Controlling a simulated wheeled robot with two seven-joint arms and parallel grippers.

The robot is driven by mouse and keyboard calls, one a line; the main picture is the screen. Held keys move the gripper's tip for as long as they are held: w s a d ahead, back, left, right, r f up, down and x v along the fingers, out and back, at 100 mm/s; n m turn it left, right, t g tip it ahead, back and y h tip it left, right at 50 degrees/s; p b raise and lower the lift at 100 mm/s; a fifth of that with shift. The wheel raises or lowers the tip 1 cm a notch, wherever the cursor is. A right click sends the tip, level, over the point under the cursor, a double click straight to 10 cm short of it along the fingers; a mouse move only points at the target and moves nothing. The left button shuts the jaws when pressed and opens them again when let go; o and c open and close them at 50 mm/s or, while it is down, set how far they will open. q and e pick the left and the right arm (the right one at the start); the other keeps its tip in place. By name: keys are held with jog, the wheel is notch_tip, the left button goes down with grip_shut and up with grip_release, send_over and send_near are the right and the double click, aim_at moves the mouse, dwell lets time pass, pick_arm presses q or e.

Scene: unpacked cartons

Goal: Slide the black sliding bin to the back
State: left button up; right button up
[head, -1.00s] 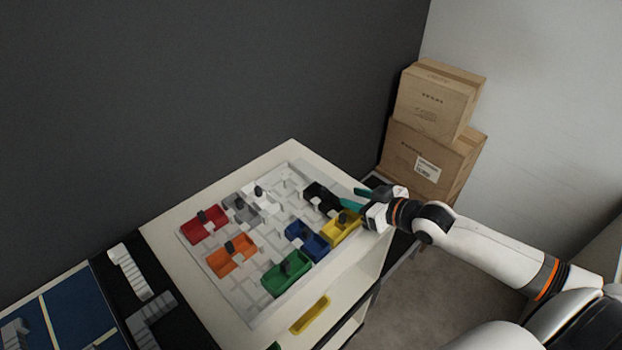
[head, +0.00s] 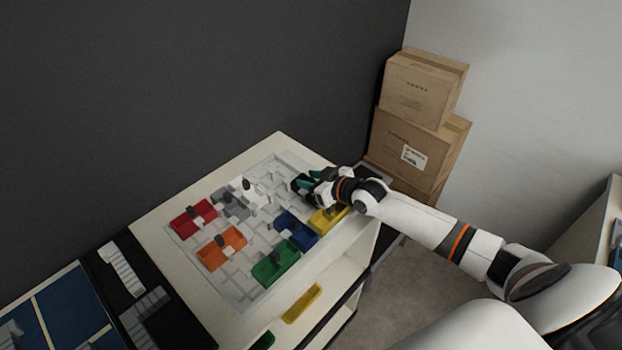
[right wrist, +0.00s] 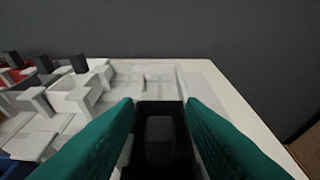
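The black sliding bin (head: 296,187) sits on the white sliding-bin board (head: 220,283), at its far right part, partly hidden by my right gripper (head: 308,182). In the right wrist view the black bin (right wrist: 160,107) lies between the two teal fingers of the gripper (right wrist: 160,103). Its dark upright knob stands between the fingers, with dark gaps on both sides, so the fingers look open around it. White board shows beyond the bin, up to the board's edge. My left gripper is not in view.
Yellow (head: 328,220), blue (head: 297,230), green (head: 276,264), orange (head: 221,249), red (head: 194,217), grey (head: 231,205) and white (head: 254,194) bins share the board. A dark wall (head: 200,80) stands behind. Cartons (head: 418,145) are stacked at the right.

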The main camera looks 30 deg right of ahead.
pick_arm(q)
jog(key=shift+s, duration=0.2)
